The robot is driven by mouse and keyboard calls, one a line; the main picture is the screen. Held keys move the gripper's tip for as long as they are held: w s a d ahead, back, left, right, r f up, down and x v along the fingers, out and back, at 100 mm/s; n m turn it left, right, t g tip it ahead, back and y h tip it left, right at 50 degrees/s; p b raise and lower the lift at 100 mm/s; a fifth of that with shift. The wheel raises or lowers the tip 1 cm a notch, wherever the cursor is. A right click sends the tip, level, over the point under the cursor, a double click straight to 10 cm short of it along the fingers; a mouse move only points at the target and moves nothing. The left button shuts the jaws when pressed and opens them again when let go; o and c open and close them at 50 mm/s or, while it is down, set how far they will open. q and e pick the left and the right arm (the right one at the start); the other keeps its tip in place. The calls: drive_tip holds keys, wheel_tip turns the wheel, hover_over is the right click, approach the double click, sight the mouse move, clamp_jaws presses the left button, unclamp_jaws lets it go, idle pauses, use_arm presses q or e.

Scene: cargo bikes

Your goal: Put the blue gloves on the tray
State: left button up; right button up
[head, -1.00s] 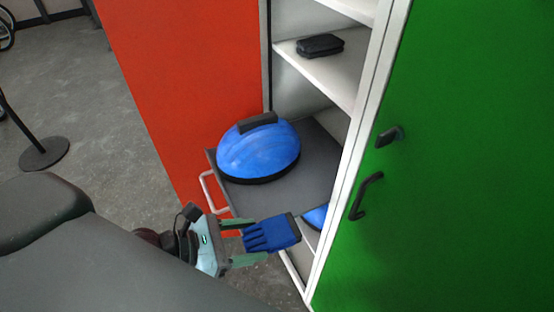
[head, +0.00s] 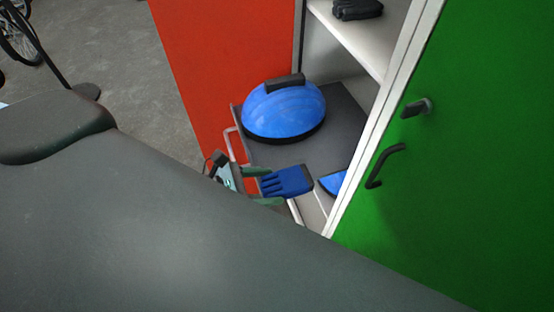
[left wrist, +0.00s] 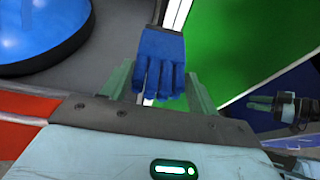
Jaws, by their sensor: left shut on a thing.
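My left gripper (head: 276,186) is shut on the blue gloves (head: 288,181), which have a dark cuff. The gloves also show between its fingers in the left wrist view (left wrist: 161,62). The dark grey tray (head: 338,140) extends from the cabinet between the red and green panels. In the head view the gloves overlap the tray's front edge; I cannot tell their height above it. My right gripper (left wrist: 262,104) seems to show small at the right of the left wrist view; its opening is unclear.
A blue dome with a black top (head: 284,110) takes up the tray's back left. Another blue piece (head: 332,183) shows right of the gloves, partly hidden. Black gloves (head: 357,10) lie on a white shelf above. The green door (head: 460,150) has black handles.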

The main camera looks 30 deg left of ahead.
use_arm(q)
hover_over(275, 165)
drive_tip(key=s+d, duration=0.1)
drive_tip(key=s, duration=0.1)
drive_tip(key=shift+f, duration=0.4)
drive_tip(key=shift+d+f, duration=0.1)
drive_tip(key=shift+f, duration=1.65)
drive_tip(key=shift+b, duration=0.3)
drive_tip(key=shift+f, duration=0.2)
drive_tip(key=o, duration=1)
drive_tip(key=shift+r, duration=0.1)
